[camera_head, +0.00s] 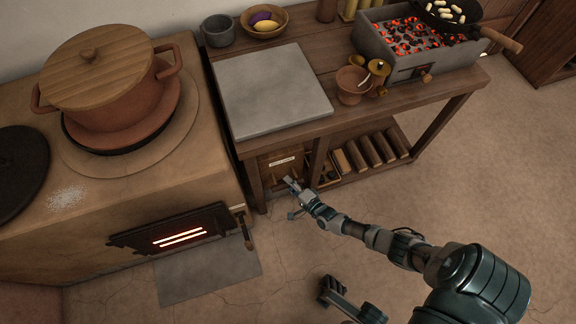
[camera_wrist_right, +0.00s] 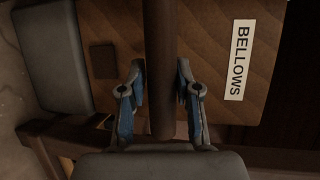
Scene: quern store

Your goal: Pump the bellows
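The bellows (camera_head: 278,166) are a wooden body under the bench's left end, with a white label that reads BELLOWS (camera_wrist_right: 240,60) in the wrist view. A dark brown bar-shaped handle (camera_wrist_right: 160,65) runs down the middle of that view. My right gripper (camera_wrist_right: 160,85) has one finger on each side of the bar. A narrow gap shows on the right, so it looks open around the bar. In the head view my right gripper (camera_head: 291,183) reaches the bellows' front and partly covers it. A dark part at the bottom appears to be my left gripper (camera_head: 332,289), empty, its fingers unclear.
The workbench (camera_head: 436,92) carries a grey slab (camera_head: 273,88) and a brazier (camera_head: 410,48) of glowing coals with a pan (camera_head: 437,20). Logs (camera_head: 372,151) lie on its lower shelf. A stove (camera_head: 100,225) with a glowing firebox door (camera_head: 178,233) stands left. Floor at right is clear.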

